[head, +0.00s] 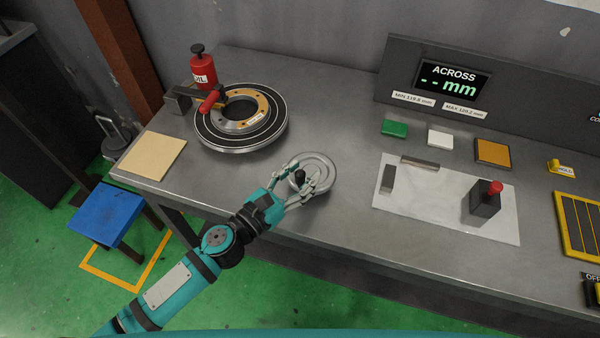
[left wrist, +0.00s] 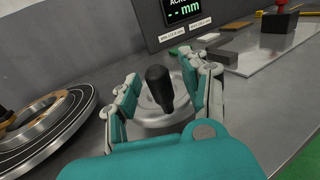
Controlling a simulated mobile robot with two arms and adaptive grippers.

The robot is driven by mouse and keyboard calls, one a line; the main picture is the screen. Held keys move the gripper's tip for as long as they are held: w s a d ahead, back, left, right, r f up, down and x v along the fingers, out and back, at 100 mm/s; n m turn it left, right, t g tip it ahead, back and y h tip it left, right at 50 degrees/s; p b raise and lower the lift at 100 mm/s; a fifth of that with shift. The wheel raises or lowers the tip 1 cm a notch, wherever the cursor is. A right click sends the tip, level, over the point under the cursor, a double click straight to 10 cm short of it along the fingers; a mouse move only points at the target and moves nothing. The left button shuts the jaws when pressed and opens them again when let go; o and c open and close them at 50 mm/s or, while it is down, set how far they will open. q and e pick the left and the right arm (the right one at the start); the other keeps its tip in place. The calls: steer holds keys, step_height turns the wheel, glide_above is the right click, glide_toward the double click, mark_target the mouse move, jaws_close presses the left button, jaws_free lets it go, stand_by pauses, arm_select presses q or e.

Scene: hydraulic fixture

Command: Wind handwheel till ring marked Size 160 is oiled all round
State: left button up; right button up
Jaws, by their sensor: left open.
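The handwheel (head: 322,166) is a pale metal disc with a black upright knob (head: 299,175), near the table's front edge. My left gripper (head: 304,180) is open, with its fingers on either side of the knob. In the left wrist view the knob (left wrist: 158,88) stands between the spread fingers, with gaps on both sides. A brass-coloured ring (head: 263,103) with a small label, too small to read, lies on a round dark turntable (head: 240,145). A red-tipped applicator (head: 210,101) reaches over the ring's left side. My right gripper is out of view.
A tan pad (head: 148,156) lies at the left corner. A display (head: 453,77) reads "ACROSS -- mm". A pale plate (head: 440,215) with blocks and a red-knobbed piece (head: 486,200) lies right of the handwheel.

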arm_select(q)
steer(key=shift+c, duration=0.4)
jaws_close()
steer(key=shift+w+a+f+m+g+h, duration=0.1)
steer(key=shift+w+a+m+g+h, duration=0.15)
steer(key=shift+m+g+h, duration=0.3)
